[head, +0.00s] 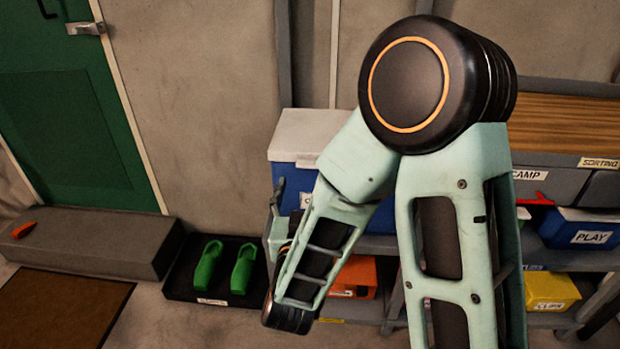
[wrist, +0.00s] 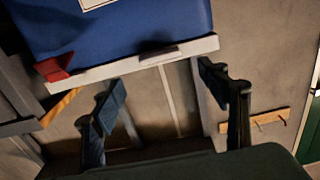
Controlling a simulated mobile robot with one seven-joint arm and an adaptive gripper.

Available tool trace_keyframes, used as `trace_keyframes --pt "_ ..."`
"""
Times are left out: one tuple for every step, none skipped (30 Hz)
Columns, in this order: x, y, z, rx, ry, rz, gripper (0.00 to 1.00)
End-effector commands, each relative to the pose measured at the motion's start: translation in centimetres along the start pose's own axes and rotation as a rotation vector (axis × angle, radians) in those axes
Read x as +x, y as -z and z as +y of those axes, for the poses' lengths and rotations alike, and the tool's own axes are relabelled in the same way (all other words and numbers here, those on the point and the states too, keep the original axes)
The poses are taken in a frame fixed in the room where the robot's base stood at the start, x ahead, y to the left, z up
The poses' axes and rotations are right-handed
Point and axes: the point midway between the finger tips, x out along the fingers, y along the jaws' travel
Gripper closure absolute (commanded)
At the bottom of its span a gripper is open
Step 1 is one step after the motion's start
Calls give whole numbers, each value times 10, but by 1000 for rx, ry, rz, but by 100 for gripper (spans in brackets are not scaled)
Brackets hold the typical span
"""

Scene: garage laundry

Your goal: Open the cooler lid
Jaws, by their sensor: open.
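The cooler has a white lid (head: 310,132) and a blue body (head: 290,182), and stands on the shelf behind my arm in the head view. My arm hides its right part. In the wrist view the picture is turned over: the blue body (wrist: 120,25) fills the top, with the white lid edge (wrist: 110,69) below it. The lid looks shut.
Labelled bins sit on the shelves, including a blue bin (head: 585,228), a yellow bin (head: 550,291) and an orange bin (head: 362,278). Green shoes (head: 243,268) lie on a black tray at the left. A green door (head: 65,110) stands at far left.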

Motion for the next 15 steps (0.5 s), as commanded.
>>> trace_keyframes --pt "1 -4 0 0 0 5 32" --pt "11 -1 2 2 -5 2 32" --pt "21 0 2 1 -6 2 32" --pt "27 0 2 2 -6 2 32" --pt "33 0 2 1 -5 2 32" --pt "41 0 2 1 -5 1 32" --pt "46 -1 1 1 -4 0 32" --pt "52 0 1 1 -4 1 32" --pt "58 0 2 1 -4 1 32" --pt "62 -1 1 1 -3 0 32" --pt "66 0 1 0 -3 1 32" --pt "70 0 1 0 -2 1 32" --pt "73 0 1 0 -1 0 32" --pt "75 0 1 1 -1 0 32" --pt "78 0 1 0 -1 0 32"
